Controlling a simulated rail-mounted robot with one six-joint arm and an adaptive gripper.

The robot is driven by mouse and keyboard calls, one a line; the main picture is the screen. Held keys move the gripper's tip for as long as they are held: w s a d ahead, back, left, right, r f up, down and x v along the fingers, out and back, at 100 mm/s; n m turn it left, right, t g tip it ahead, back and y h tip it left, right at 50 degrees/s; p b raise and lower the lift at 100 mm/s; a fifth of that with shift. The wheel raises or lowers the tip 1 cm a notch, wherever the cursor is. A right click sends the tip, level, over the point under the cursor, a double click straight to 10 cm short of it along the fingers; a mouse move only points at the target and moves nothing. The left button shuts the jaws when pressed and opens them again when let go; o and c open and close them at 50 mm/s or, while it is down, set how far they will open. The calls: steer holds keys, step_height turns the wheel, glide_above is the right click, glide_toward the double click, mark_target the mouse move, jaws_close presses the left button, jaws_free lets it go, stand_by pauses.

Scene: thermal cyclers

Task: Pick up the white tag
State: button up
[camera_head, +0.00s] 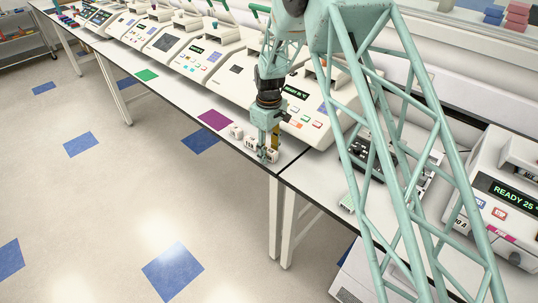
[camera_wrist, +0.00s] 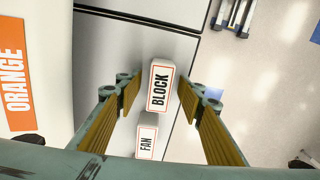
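In the wrist view, a white tag marked BLOCK (camera_wrist: 161,88) with a red border lies between my two open fingers. A second white tag marked FAN (camera_wrist: 147,138) is nearer the palm, also between the fingers. In the head view, my gripper (camera_head: 266,152) points down at the front edge of the bench, over small white tags. One white tag (camera_head: 251,143) shows just left of it and another (camera_head: 236,131) farther left. My gripper also shows in the wrist view (camera_wrist: 158,92), with a gap between each finger and the BLOCK tag. The fingers partly hide the tags in the head view.
A purple mat (camera_head: 215,119) and a green mat (camera_head: 147,76) lie along the bench (camera_head: 185,103). Thermal cyclers (camera_head: 200,58) line its back. An orange label reading ORANGE (camera_wrist: 14,75) is at left in the wrist view. The floor (camera_head: 110,190) drops away in front.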

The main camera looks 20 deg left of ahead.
mark_target(269, 150)
steer(key=shift+c, duration=0.4)
steer(key=c, duration=0.9)
steer(key=shift+r, duration=0.15)
steer(key=shift+r, duration=1.7)
steer(key=s+d, duration=0.3)
steer(key=s, duration=0.1)
steer(key=s+d+r+b, duration=0.1)
steer(key=s+d, duration=0.2)
steer(key=s, duration=0.1)
steer(key=s+d, duration=0.3)
steer(key=s, duration=0.2)
steer(key=shift+s+r+b, duration=0.1)
steer(key=shift+r+b, duration=0.1)
steer(key=shift+b, duration=0.2)
